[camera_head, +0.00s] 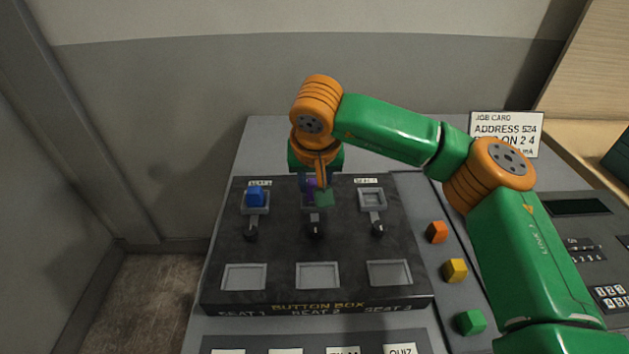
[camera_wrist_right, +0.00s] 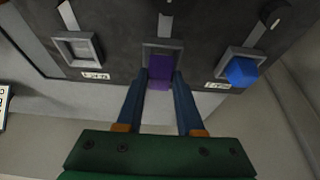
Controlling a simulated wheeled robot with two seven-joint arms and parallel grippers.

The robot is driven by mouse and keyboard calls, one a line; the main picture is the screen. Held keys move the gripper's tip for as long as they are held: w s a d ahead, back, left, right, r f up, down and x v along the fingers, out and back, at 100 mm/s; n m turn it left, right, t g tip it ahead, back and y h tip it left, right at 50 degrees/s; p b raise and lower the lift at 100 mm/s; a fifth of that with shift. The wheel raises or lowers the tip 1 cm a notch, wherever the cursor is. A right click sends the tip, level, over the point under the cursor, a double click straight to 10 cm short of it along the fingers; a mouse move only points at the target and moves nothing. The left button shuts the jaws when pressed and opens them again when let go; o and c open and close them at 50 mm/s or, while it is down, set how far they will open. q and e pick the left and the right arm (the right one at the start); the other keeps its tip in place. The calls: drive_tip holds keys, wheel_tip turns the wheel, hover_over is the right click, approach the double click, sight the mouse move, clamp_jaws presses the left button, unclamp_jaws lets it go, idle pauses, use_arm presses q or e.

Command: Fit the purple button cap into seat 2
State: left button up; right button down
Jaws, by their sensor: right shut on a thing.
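The purple button cap (camera_wrist_right: 160,70) is between the fingers of my right gripper (camera_wrist_right: 160,80), which is shut on it. In the head view the purple cap (camera_head: 309,184) shows only in part, behind my right gripper (camera_head: 318,186). The cap is at the middle seat (camera_head: 309,203), seat 2, of the dark button box (camera_head: 345,240). In the right wrist view it overlaps that seat's grey frame (camera_wrist_right: 160,46); I cannot tell whether it is inside or just above. My left gripper is not in view.
A blue cap (camera_head: 255,197) sits in the left seat. The right seat (camera_head: 371,198) is empty. Orange (camera_head: 437,232), yellow (camera_head: 455,270) and green (camera_head: 470,322) caps lie right of the box, near my right arm. A job card (camera_head: 506,132) stands behind.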

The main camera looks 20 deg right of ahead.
drive_tip(key=shift+f+b, duration=0.55)
drive_tip(key=shift+f, duration=0.25)
idle(0.4)
drive_tip(key=shift+c, duration=2.3)
unclamp_jaws()
drive_tip(key=v, duration=0.7)
drive_tip(key=shift+b, duration=0.45)
